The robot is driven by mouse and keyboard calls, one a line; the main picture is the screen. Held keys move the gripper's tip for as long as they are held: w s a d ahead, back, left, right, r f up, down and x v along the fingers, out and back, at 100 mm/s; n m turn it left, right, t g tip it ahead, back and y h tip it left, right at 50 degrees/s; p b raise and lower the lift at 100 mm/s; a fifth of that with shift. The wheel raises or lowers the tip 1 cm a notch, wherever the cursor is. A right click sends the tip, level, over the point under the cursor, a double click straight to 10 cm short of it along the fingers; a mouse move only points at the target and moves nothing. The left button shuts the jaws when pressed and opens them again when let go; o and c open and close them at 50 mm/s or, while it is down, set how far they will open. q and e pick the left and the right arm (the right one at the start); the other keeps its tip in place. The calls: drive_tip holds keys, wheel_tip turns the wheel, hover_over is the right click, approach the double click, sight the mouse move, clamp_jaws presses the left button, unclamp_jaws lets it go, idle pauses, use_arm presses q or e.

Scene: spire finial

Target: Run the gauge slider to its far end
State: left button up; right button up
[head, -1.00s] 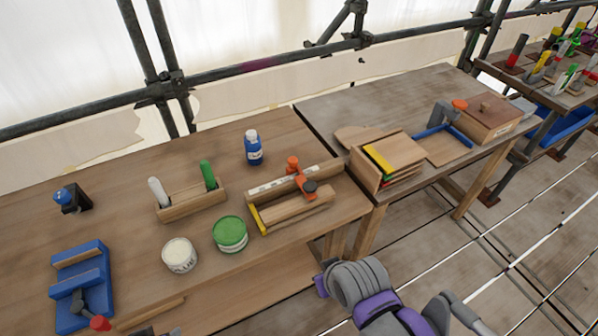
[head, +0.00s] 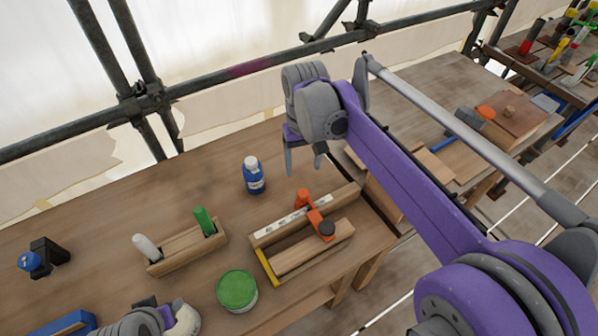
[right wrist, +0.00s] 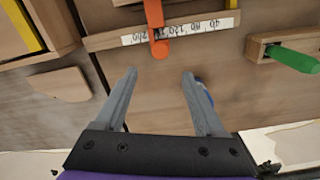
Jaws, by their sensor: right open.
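The gauge (head: 259,264) is a wooden frame with a white numbered strip (head: 279,227) along its back rail. Its orange slider (head: 317,216) straddles that rail toward the strip's right part, with a dark round knob at the front. In the right wrist view the orange slider (right wrist: 160,48) crosses the numbered strip (right wrist: 195,27) left of its middle. My right gripper (head: 306,163) is open and empty above the table behind the gauge. In the right wrist view its fingertips (right wrist: 159,74) point toward the slider without visible contact. My left gripper's fingers are out of view.
A blue bottle (head: 253,176) stands left of my right gripper. A wooden holder (head: 187,250) with white and green handles and a green-lidded can (head: 237,290) stand left of the gauge. My right arm hides part of the second table, where a wooden box (head: 520,115) sits.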

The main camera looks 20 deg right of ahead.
sight(304, 193)
drive_tip(key=f, duration=1)
drive_tip(key=shift+s+f+b, duration=0.25)
drive_tip(key=shift+f+b, duration=0.05)
drive_tip(key=shift+c, duration=0.2)
clamp_jaws()
idle(0.9)
